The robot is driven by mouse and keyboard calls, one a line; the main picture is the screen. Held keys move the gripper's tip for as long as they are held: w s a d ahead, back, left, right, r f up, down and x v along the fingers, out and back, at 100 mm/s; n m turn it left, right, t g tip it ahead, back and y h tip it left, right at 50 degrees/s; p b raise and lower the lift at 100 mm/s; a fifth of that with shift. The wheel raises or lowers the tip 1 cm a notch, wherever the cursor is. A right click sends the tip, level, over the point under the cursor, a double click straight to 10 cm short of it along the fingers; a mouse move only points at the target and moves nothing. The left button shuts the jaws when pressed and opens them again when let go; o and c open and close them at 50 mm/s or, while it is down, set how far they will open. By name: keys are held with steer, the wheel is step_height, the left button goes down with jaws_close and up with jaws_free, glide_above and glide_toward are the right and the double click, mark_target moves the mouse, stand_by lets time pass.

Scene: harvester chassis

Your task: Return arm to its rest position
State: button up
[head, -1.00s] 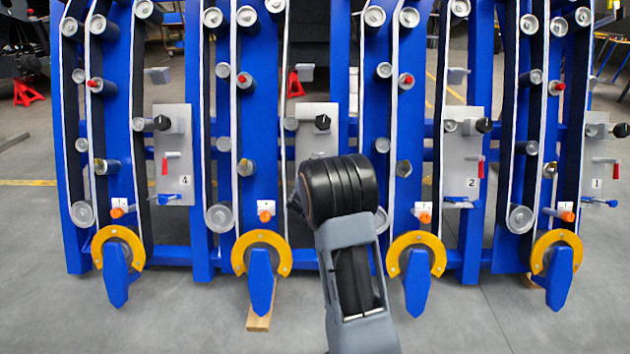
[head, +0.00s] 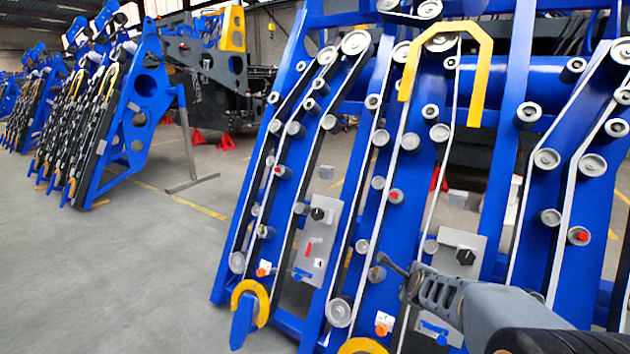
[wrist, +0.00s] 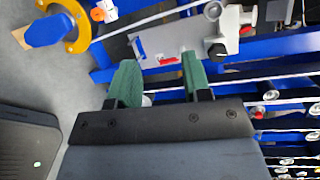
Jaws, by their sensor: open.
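My gripper shows at the lower right of the head view, at the end of my grey arm, in front of the blue harvester chassis (head: 409,152). In the wrist view my gripper (wrist: 158,75) has its two green fingers spread apart with nothing between them. Beyond the fingertips is a grey plate (wrist: 180,35) with a black knob (wrist: 217,51) and a red lever (wrist: 167,61). The fingers appear apart from the plate, though the exact distance cannot be told. In the head view a similar plate (head: 324,235) with a black knob stands left of my arm.
A yellow bracket (head: 478,85) spans the chassis top, and a yellow ring (head: 262,300) sits at its lower left. Another blue frame (head: 140,115) stands at the back left, near red stands (head: 226,142). The grey floor (head: 130,275) at left is clear.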

steer(key=s+a+r+n+g+y+p, duration=0.1)
steer(key=s+a+r+n+g+p, duration=0.2)
steer(key=s+r+n+p, duration=0.6)
steer(key=s+a+r+n+g+y+p, duration=0.1)
steer(key=s+a+r+n+g+p, duration=0.3)
steer(key=s+r+n+p, duration=0.4)
steer(key=s+a+r+n, duration=0.1)
steer(key=s+r+n, duration=0.2)
steer(key=s+n, duration=0.3)
steer(key=shift+s+a+r+n+p, duration=0.3)
steer(key=shift+s+a+n+p, duration=0.1)
steer(key=shift+n, duration=0.1)
